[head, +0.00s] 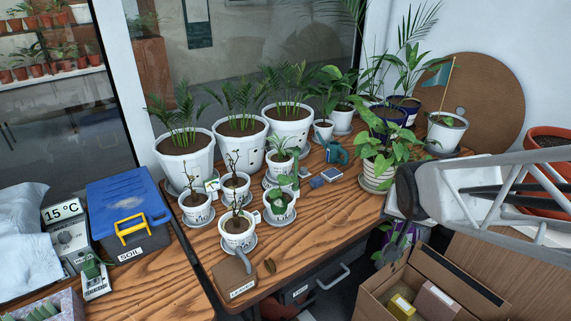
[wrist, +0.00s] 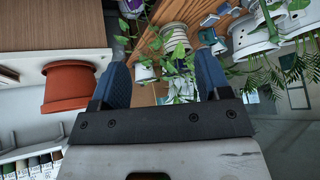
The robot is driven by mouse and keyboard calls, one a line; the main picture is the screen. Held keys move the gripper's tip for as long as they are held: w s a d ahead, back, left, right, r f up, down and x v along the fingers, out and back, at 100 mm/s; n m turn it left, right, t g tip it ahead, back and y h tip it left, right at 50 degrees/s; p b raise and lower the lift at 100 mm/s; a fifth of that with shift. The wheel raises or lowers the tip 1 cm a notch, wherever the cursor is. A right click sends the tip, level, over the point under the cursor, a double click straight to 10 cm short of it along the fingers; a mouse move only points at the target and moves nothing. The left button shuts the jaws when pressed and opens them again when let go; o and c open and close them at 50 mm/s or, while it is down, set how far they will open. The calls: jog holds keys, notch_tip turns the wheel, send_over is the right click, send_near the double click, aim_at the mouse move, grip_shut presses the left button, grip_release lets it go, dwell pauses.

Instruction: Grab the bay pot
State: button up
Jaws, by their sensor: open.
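Several small white labelled pots stand on saucers on the wooden bench; the print is too small to read, so I cannot tell which is the bay pot. They include a front pot (head: 238,234) with a thin twiggy plant, a left pot (head: 196,209), a middle pot (head: 236,187) and a right pot (head: 280,208) with broad green leaves. My gripper (wrist: 163,75) is open, with two blue fingers apart and nothing visibly held between them. In the head view my arm reaches in from the right, its dark end beside the bench's right edge, away from these pots.
Large white palm pots (head: 185,158) stand behind the small pots. A ribbed cream pot (head: 377,175) with trailing leaves is near my arm. A cardboard box (head: 470,284) is below right.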

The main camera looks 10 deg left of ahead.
jog(key=w+a+f+m+t+y, duration=0.1)
jog(key=w+a+f+t+y, duration=0.15)
jog(key=w+a+f, duration=0.55)
jog(key=w+a+f+m+t+y, duration=0.1)
jog(key=w+a+f+t+y, duration=0.15)
jog(key=w+a, duration=0.5)
jog(key=a+f+y, duration=0.3)
jog(key=a+f, duration=0.2)
jog(key=a+f+m+g+y, duration=0.1)
jog(key=a+f+y, duration=0.3)
jog(key=f, duration=0.2)
jog(key=a+f+m+g+y, duration=0.1)
jog(key=a+f+y, duration=0.2)
jog(key=a+f, duration=0.2)
jog(key=shift+s+a+f, duration=0.1)
jog(key=shift+a+f, duration=0.2)
jog(key=shift+x, duration=1.3)
jog(key=shift+r, duration=0.1)
